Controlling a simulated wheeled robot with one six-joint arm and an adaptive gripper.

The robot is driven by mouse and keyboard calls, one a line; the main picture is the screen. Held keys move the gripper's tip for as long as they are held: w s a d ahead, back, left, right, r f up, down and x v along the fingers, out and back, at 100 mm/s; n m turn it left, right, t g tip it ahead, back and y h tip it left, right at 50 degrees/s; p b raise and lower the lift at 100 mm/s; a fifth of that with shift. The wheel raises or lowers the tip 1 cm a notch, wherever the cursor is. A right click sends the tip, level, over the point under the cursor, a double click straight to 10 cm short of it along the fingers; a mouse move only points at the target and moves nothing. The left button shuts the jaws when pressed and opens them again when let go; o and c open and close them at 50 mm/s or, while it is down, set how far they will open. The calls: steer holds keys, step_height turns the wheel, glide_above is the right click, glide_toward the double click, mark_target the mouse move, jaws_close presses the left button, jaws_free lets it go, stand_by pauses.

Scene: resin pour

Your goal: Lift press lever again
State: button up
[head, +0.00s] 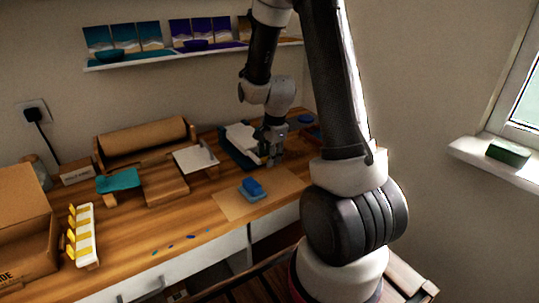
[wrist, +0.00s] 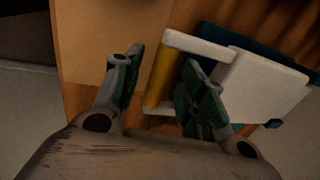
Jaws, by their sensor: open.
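The press shows in the wrist view as a white block (wrist: 262,88) on a dark teal base (wrist: 262,50). A white bar (wrist: 200,44) on its near side carries a yellow bar (wrist: 158,82), which looks like the lever's handle. My gripper (wrist: 163,62) is open, with one green finger on each side of the yellow bar; I cannot tell whether either touches it. In the head view the white press (head: 241,136) stands at the back of the bench, and my gripper (head: 271,159) points down at its right front side, hiding part of it.
A blue block (head: 252,188) sits on a brown sheet (head: 228,207) in front. To the left are a white plate (head: 195,158), a teal cloth-like piece (head: 119,180), a brown roll (head: 145,140) and a white rack with yellow pieces (head: 84,236). A shelf (head: 150,60) hangs above.

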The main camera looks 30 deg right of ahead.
steer(key=shift+c, duration=0.2)
jaws_close()
steer(key=shift+r, duration=0.1)
